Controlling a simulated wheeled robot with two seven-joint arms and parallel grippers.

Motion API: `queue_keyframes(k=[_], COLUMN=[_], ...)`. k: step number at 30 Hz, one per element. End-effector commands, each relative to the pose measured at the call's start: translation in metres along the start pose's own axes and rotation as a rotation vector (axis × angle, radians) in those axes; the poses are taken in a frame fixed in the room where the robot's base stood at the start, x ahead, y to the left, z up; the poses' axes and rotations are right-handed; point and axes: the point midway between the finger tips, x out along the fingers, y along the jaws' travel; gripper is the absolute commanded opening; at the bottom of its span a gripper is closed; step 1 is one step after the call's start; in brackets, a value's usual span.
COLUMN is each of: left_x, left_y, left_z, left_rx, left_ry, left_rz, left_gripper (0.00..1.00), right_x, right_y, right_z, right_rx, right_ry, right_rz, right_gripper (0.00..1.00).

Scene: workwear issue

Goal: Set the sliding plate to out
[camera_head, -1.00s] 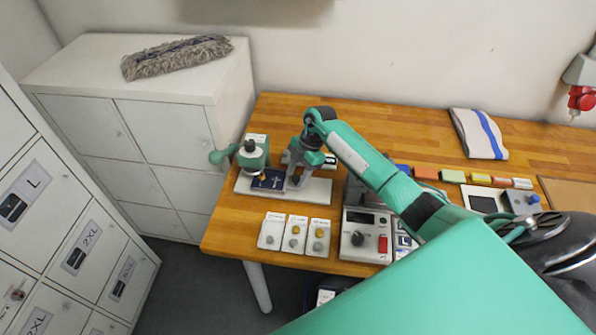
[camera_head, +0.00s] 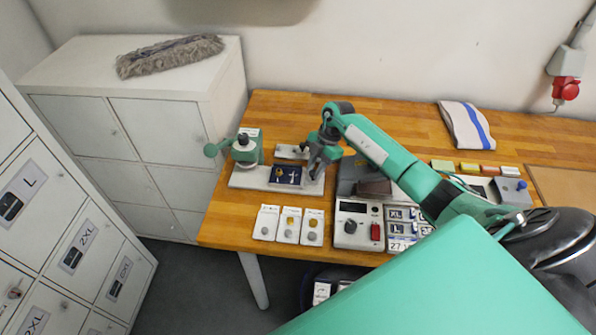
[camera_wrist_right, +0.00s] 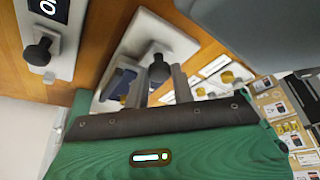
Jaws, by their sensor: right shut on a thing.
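The sliding plate (camera_head: 285,175) is dark blue with a gold piece and pale marks on it. It lies on the white base (camera_head: 245,180) of a small green press (camera_head: 247,150), to the right of the press head and clear of it. My right gripper (camera_head: 314,172) is at the plate's right end, shut on its black knob. In the right wrist view the knob (camera_wrist_right: 158,71) stands between the two fingers (camera_wrist_right: 160,84), and part of the blue plate (camera_wrist_right: 122,84) shows to the left. My left gripper is not in view.
Several cards with buttons (camera_head: 289,226) lie in front of the base. A grey box with a black dial and red switch (camera_head: 358,226) stands to their right. A striped towel (camera_head: 466,127) lies at the back. The tabletop behind the press is clear.

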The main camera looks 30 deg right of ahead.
Motion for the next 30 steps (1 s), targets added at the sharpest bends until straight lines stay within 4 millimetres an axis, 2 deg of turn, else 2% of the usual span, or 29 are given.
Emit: queue_keyframes(k=[3,14,15,18,26,30], left_x=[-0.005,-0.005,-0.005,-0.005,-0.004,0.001], left_y=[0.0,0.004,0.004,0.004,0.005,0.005], left_z=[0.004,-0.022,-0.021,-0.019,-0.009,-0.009], left_rx=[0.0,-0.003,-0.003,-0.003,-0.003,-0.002], left_ry=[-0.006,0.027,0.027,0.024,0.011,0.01], left_rz=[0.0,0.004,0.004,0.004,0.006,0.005], left_gripper=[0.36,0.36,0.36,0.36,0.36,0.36], right_x=[-0.006,-0.006,-0.006,-0.006,-0.006,-0.015], right_y=[-0.011,-0.015,-0.015,-0.015,-0.014,-0.013], right_z=[0.005,0.009,0.009,0.009,0.008,0.009], right_rx=[-0.007,-0.005,-0.005,-0.005,-0.006,-0.006], right_ry=[0.007,0.006,0.006,0.006,0.008,0.007], right_rz=[-0.004,-0.004,-0.004,-0.004,-0.003,-0.001], right_gripper=[0.0,0.0,0.29,0.46,0.46,0.46])
